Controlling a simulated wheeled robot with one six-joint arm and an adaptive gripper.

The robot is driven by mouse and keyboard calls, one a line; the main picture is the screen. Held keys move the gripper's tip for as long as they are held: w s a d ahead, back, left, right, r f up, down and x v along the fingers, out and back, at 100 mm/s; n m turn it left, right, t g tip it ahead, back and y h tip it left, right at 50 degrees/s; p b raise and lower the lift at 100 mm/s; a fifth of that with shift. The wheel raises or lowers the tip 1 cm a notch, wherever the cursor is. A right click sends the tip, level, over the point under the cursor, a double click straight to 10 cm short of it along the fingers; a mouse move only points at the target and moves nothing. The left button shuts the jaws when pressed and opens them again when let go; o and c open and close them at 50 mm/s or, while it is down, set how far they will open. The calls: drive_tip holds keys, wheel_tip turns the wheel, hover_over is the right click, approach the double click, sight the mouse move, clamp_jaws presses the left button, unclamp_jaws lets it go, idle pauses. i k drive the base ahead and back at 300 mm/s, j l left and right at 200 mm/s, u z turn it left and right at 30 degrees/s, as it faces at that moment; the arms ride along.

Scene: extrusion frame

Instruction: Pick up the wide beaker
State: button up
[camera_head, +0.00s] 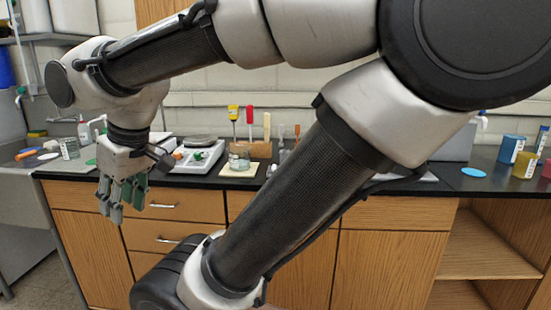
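A short, wide glass beaker (239,160) with something greyish in its lower part stands on a tan square pad (240,171) on the dark countertop. It is small in the head view, just left of my forearm link. My gripper (122,207) hangs fingers down at the left, in front of the counter's drawers. It is well to the left of the beaker and apart from it. The fingers look spread, with nothing visible between them.
A balance (197,158) sits left of the beaker. A wooden rack (257,149) with upright coloured-handled tools stands behind it. A sink (20,170) is at far left. Blue (511,149) and yellow (525,165) containers stand at right. My arm hides the middle of the counter.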

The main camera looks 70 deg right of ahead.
sight(239, 154)
drive_tip(key=z, duration=1.75)
drive_tip(key=i+j+u, duration=0.15)
drive_tip(key=i+u, duration=0.25)
drive_tip(key=k, duration=0.05)
